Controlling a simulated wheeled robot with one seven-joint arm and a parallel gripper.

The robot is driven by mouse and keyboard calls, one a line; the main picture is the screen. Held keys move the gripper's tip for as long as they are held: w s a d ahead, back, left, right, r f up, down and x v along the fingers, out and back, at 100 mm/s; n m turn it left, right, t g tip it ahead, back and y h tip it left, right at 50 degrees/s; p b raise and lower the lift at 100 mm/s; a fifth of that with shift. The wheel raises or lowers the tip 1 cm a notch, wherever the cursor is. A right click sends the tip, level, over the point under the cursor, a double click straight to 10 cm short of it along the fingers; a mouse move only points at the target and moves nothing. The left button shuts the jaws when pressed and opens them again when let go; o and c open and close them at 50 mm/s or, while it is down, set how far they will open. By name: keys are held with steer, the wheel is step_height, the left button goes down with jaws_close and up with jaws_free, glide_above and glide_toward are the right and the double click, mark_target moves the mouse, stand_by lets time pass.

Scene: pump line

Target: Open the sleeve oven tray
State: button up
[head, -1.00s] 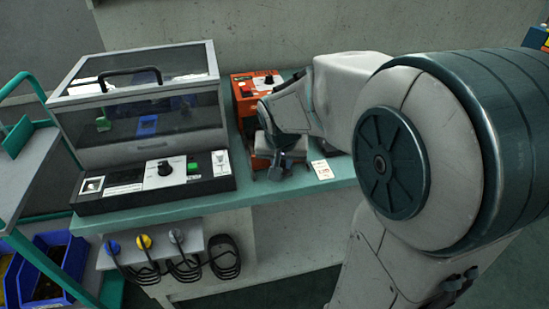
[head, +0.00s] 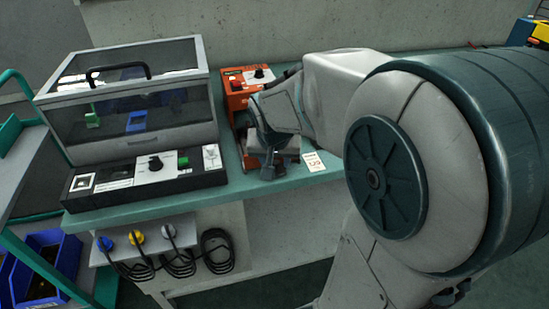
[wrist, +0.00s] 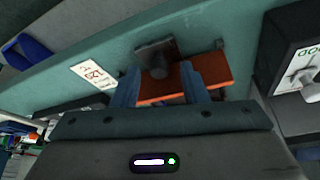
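The sleeve oven (head: 238,101) is the small orange box with a dark knob panel at the back of the bench in the head view. My wrist and gripper (head: 270,168) are in front of it and hide its lower front. In the wrist view an orange part (wrist: 165,92) shows with a grey plate and knob-like handle (wrist: 155,62) beside it. My gripper (wrist: 160,84) has its two fingers apart, one on each side of the handle's line. I cannot tell whether they touch it. How far the tray is out is not clear.
A large clear-lidded box (head: 140,100) with a black control panel (head: 150,180) stands left of the oven. A white label card (head: 314,162) lies at the bench's front edge. Plugs and coiled cables (head: 215,250) hang below. A blue bin (head: 45,270) sits at lower left.

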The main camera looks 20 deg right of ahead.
steer(key=p+v, duration=0.2)
steer(key=v, duration=1.1)
steer(key=shift+s+r, duration=0.25)
steer(key=shift+r, duration=0.05)
